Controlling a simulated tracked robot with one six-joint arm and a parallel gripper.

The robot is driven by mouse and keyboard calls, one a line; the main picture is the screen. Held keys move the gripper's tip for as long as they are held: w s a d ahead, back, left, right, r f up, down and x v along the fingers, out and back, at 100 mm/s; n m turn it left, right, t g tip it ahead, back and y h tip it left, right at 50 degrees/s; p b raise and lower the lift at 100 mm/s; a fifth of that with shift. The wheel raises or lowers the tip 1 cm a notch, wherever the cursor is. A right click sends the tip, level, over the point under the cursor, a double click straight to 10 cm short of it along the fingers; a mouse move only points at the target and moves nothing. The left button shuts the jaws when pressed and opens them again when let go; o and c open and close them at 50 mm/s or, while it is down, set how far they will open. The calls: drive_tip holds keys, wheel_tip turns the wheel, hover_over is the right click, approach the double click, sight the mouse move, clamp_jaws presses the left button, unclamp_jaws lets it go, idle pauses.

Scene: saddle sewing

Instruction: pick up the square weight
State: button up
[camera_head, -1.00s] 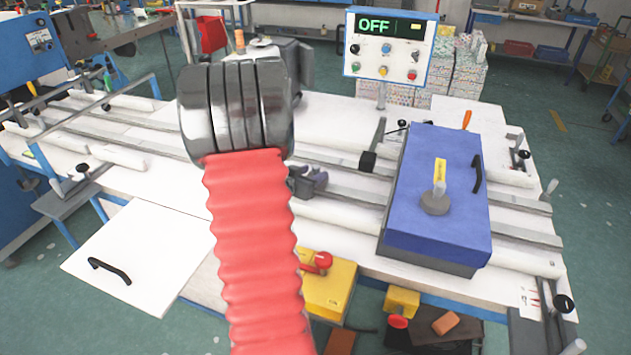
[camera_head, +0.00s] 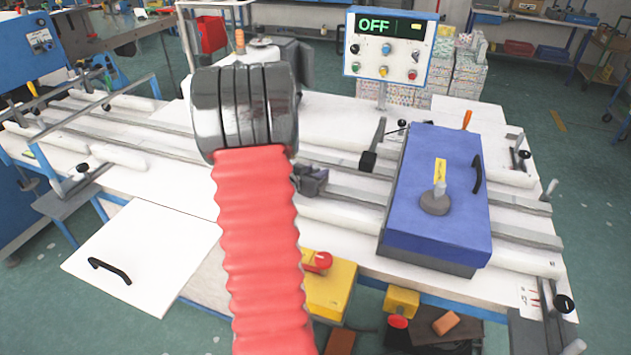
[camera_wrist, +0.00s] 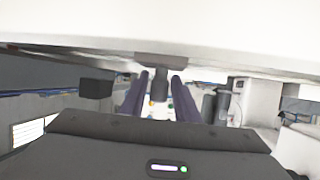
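I cannot make out a clearly square weight in either view. A grey weight (camera_head: 435,203) with an upright stem and a yellow tag stands on the blue box (camera_head: 450,232); its base looks rounded. In the head view my red-sleeved arm hides most of my gripper, and only a dark part (camera_head: 314,181) shows just right of the sleeve, low over the table and left of the blue box. In the wrist view the two dark purple fingers of my gripper (camera_wrist: 160,78) are apart. A dark cylinder (camera_wrist: 160,84) shows between them, apparently beyond; nothing seems gripped.
The white table (camera_head: 345,238) carries long rails and a dark clamp block (camera_head: 368,161). A control panel (camera_head: 388,48) reading OFF stands at the back. A yellow box with a red button (camera_head: 332,290) is at the front edge. A white surface (camera_wrist: 100,30) fills the top of the wrist view.

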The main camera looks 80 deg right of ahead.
sight(316, 166)
clamp_jaws()
drive_tip(key=shift+r, duration=0.2)
idle(0.5)
drive_tip(key=shift+r, duration=4.9)
